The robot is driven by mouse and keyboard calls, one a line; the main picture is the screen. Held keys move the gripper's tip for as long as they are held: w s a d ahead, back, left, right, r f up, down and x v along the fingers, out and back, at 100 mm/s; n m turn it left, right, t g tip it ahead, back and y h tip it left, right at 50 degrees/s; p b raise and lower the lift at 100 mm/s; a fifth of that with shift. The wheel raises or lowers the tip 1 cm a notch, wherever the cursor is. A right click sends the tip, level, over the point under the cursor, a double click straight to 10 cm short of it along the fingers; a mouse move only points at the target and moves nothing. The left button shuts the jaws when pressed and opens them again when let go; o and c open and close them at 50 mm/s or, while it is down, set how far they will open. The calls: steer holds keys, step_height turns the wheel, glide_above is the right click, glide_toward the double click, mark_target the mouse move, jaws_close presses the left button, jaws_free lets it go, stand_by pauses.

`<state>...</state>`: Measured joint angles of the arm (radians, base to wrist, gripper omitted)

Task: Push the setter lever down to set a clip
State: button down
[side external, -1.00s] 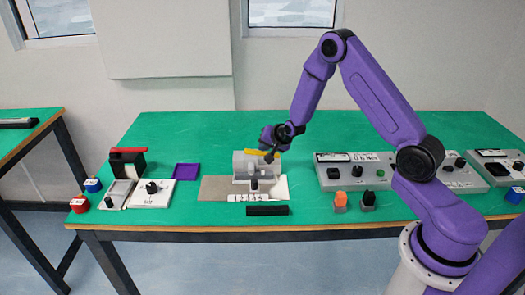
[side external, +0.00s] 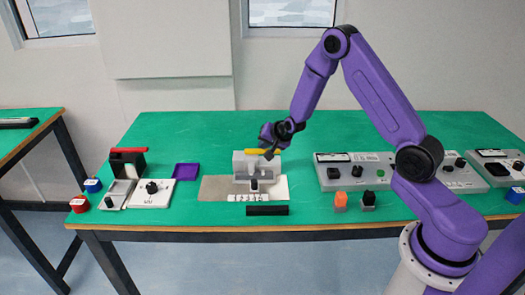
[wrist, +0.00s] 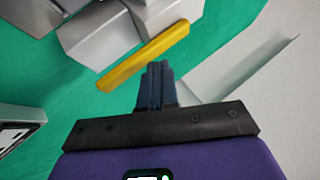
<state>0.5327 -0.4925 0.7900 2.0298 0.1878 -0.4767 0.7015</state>
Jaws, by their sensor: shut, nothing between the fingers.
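The setter is a grey block (side external: 242,167) standing on a flat plate (side external: 214,188) in the middle of the table. Its yellow lever (side external: 262,151) lies across the top of the block. The lever also shows in the wrist view (wrist: 145,57) as a long bar running diagonally just beyond my fingertips. My gripper (side external: 269,156) is shut and empty, beside the lever at its right end. In the wrist view its fingers (wrist: 157,72) are together, close to the lever's lower edge; I cannot tell whether they touch it. No clip can be made out.
A black bar (side external: 267,210) lies in front of the plate. A white dial box (side external: 151,195) and purple tray (side external: 186,170) are left. Green table is clear behind the setter.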

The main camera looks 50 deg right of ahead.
mark_target(264, 151)
steer(key=shift+r, duration=0.45)
steer(key=shift+r, duration=2.5)
